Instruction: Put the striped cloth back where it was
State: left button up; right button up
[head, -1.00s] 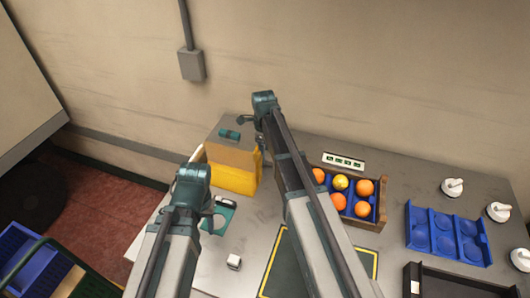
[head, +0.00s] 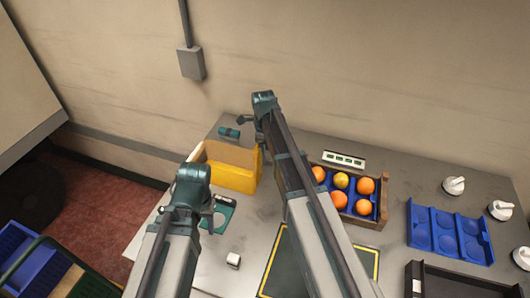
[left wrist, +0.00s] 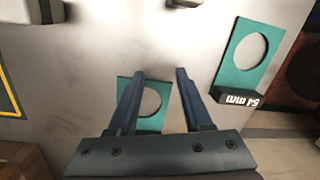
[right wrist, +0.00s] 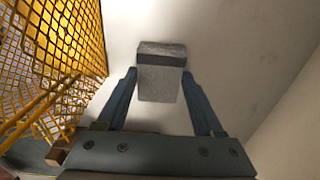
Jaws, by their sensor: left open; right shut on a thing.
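I cannot make out a striped cloth in any view. My right gripper (right wrist: 159,73) is shut on a grey speckled block-like thing (right wrist: 161,82), held between its fingertips; I cannot tell what it is. In the head view, the right arm reaches to the back of the table, beside the yellow box (head: 232,177). My left gripper (left wrist: 160,72) is open and empty above a teal plate with a round hole (left wrist: 153,124). In the head view, the left arm partly hides that area.
A blue tray (head: 420,240), white knobbed things (head: 454,186) and a black tray (head: 430,268) are at right. A teal object (head: 229,132) lies at the back.

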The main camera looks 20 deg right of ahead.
jog(key=o, duration=1.4)
jog(key=shift+r+p, duration=4)
jog(key=shift+p, duration=0.1)
pick_arm(q)
notch_tip(320, 180, up, 8)
